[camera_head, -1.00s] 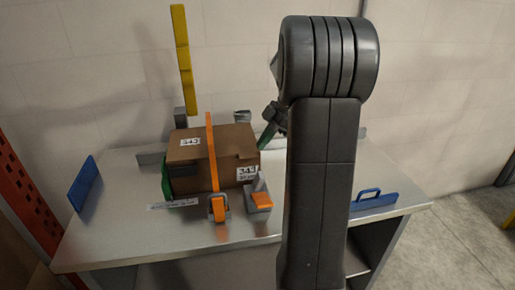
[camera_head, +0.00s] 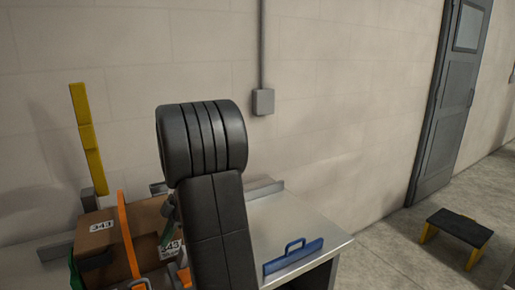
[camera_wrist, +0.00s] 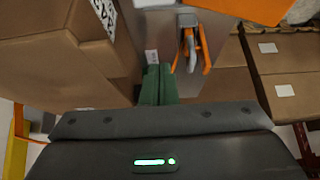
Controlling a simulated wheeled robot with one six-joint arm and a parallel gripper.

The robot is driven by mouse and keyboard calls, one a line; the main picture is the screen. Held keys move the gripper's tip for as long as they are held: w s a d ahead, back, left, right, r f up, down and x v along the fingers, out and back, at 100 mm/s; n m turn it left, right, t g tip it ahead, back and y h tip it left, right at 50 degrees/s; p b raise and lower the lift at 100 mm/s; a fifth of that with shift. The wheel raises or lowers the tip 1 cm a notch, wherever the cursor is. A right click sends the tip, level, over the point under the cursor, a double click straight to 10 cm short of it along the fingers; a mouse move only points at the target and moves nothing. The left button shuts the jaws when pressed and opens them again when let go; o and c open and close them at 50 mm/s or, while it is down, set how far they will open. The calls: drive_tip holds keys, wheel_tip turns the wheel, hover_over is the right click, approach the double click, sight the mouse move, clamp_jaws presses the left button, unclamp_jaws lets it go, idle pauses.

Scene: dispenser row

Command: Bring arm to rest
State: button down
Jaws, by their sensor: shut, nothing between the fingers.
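My gripper (camera_wrist: 158,72) shows in the wrist view as two green fingers side by side, shut and empty. In the head view my dark arm stands upright in front of the worktable and hides most of my gripper. A brown carton (camera_head: 107,232) with labels numbered 343 stands on the table at the lower left, just left of my arm. The carton also fills the upper left of the wrist view (camera_wrist: 60,62), apart from the fingers.
An orange upright strip (camera_head: 128,236) stands at the carton. A yellow post (camera_head: 87,140) rises behind it. A blue handled plate (camera_head: 293,257) stands on the table's right side. A black-and-yellow step stool (camera_head: 460,228) stands on open floor near a grey door (camera_head: 448,105).

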drive_tip(key=shift+x, duration=1.1)
drive_tip(key=shift+w+d+f, duration=0.25)
drive_tip(key=shift+d+f, duration=0.05)
drive_tip(key=shift+d, duration=0.2)
drive_tip(key=shift+s+f+h, duration=0.1)
drive_tip(key=shift+f+h, duration=0.2)
drive_tip(key=shift+f, duration=0.05)
drive_tip(key=shift+s+a+f+h, duration=0.35)
drive_tip(key=shift+s+f+h, duration=0.1)
drive_tip(key=shift+f+h, duration=0.2)
drive_tip(key=a+f+t+h, duration=0.1)
drive_tip(key=h, duration=0.1)
drive_tip(key=s+a+f+t+h+p, duration=0.1)
drive_tip(key=a+t, duration=0.1)
drive_tip(key=shift+s+a+f+h, duration=0.1)
drive_tip(key=shift+a+h, duration=0.05)
drive_tip(key=shift+h, duration=0.2)
drive_tip(key=shift+s+a+r, duration=0.1)
drive_tip(key=shift+r, duration=0.5)
drive_tip(key=shift+s+a+r, duration=0.1)
drive_tip(key=shift+r, duration=0.5)
